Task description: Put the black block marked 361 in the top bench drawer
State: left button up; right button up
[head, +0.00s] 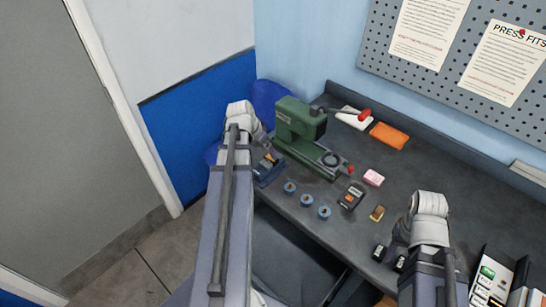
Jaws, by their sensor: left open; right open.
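Two small black blocks with pale labels lie near the bench's front edge, one left (379,252) and one right (400,264). Another black block with orange and white marks (351,197) lies further back. I cannot read 361 on any of them. My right gripper (396,243) is open, close to the two front blocks and partly hidden by its arm; I cannot tell whether it touches them. My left gripper (270,153) is open beside the green press, near a dark blue item (267,172). I cannot make out the top bench drawer.
The green press (292,122) stands at the back left of the dark bench (330,231). Several blue round pieces (307,200), a pink block (374,177), a tan block (377,213) and an orange item (389,136) lie around.

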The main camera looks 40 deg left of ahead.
aim_at(270, 158)
pick_arm(q)
jog(key=shift+w+b+x, duration=0.15)
jog(key=shift+b+x, duration=1.45)
jog(key=shift+x, duration=0.3)
jog(key=shift+w+b+x, duration=0.1)
jog(key=shift+b+x, duration=1.5)
jog(key=shift+x, duration=0.35)
pick_arm(e)
jog(key=shift+f, duration=3.45)
pick_arm(q)
jog(key=shift+r, duration=0.15)
grip_shut()
